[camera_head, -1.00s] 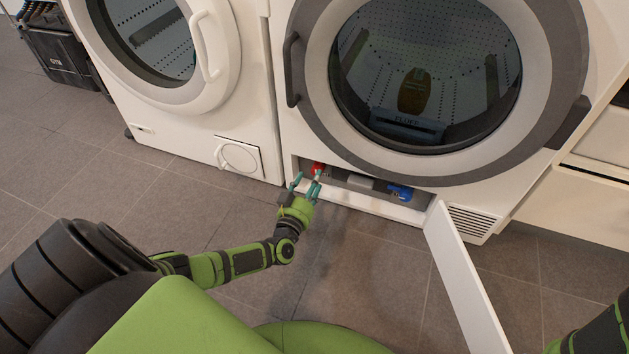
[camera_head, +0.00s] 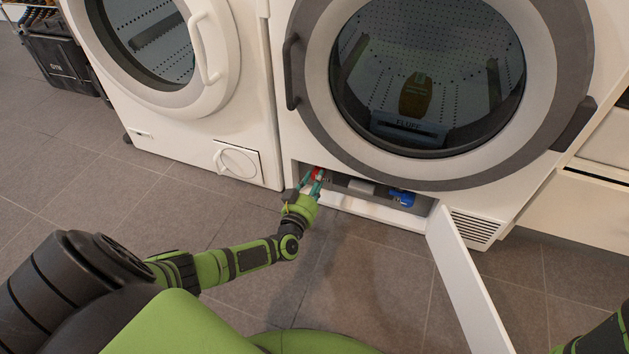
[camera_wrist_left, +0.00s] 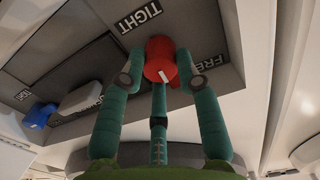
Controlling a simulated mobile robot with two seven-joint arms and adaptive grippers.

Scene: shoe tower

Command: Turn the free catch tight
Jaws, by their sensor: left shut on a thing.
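The red catch (camera_head: 316,172) is at the left end of the open recess below the right machine's round door. It also shows in the left wrist view (camera_wrist_left: 161,52), with a short white mark on its face. A TIGHT label (camera_wrist_left: 139,17) and a partly hidden FREE label (camera_wrist_left: 207,60) are beside it. My left gripper (camera_head: 312,179) reaches into the recess, its teal fingers shut on the red catch from both sides. The blue catch (camera_head: 402,197) is at the recess's right end, also in the left wrist view (camera_wrist_left: 40,115). My right gripper is out of view.
A grey block (camera_head: 361,186) lies between the catches. The white flap (camera_head: 466,285) stands open at the right of the recess. The left machine has a closed cover (camera_head: 238,161). The tiled floor in front is clear.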

